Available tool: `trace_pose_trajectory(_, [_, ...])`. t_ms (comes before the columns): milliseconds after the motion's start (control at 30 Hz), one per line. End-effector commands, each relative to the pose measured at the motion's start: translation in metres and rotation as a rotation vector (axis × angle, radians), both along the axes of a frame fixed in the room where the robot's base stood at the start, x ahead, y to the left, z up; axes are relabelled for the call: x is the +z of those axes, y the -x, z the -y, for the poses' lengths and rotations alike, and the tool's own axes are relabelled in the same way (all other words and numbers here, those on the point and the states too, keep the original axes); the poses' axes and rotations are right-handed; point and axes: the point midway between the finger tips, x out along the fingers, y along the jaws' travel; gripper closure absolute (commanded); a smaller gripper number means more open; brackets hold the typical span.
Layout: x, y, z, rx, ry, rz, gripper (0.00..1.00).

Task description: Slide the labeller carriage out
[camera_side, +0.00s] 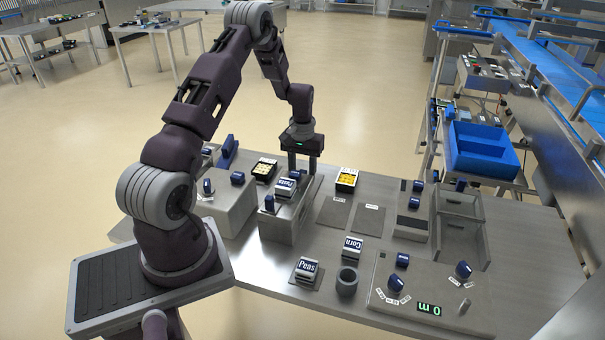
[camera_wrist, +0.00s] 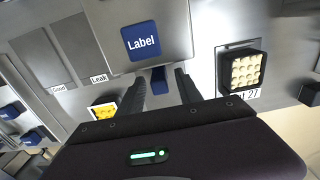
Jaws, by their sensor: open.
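The labeller (camera_side: 285,226) is a grey box on the table left of centre in the side view. In the wrist view its grey plate (camera_wrist: 172,14) carries a blue "Label" sign (camera_wrist: 141,40). A small blue handle (camera_wrist: 158,77) shows below that sign; it also appears in the side view (camera_side: 295,175). My gripper (camera_side: 302,172) is over the labeller's far end, pointing down. In the wrist view my gripper (camera_wrist: 160,83) is open, with one finger on each side of the blue handle. I cannot tell whether either finger touches it.
A tray of pale pieces (camera_side: 264,169) and a tray of yellow pieces (camera_side: 347,178) stand either side of my gripper. "Peas" (camera_side: 307,268), "Corn" (camera_side: 352,245) and a grey cup (camera_side: 347,282) stand nearer the front.

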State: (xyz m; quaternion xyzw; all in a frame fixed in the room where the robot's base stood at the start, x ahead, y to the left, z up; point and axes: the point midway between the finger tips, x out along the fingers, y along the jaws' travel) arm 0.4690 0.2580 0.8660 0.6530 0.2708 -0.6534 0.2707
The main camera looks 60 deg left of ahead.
Motion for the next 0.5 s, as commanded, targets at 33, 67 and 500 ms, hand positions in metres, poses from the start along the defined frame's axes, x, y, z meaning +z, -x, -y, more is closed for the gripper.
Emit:
trace_pose_trajectory(33, [-0.0017, 0.0000, 0.0001, 0.000, 0.000, 0.000, 0.58])
trace_pose_trajectory(67, [-0.0020, 0.0000, 0.0001, 0.000, 0.000, 0.000, 0.58])
trace_pose_trajectory(500, [-0.0013, -0.0003, 0.0003, -0.001, -0.001, 0.001, 1.00])
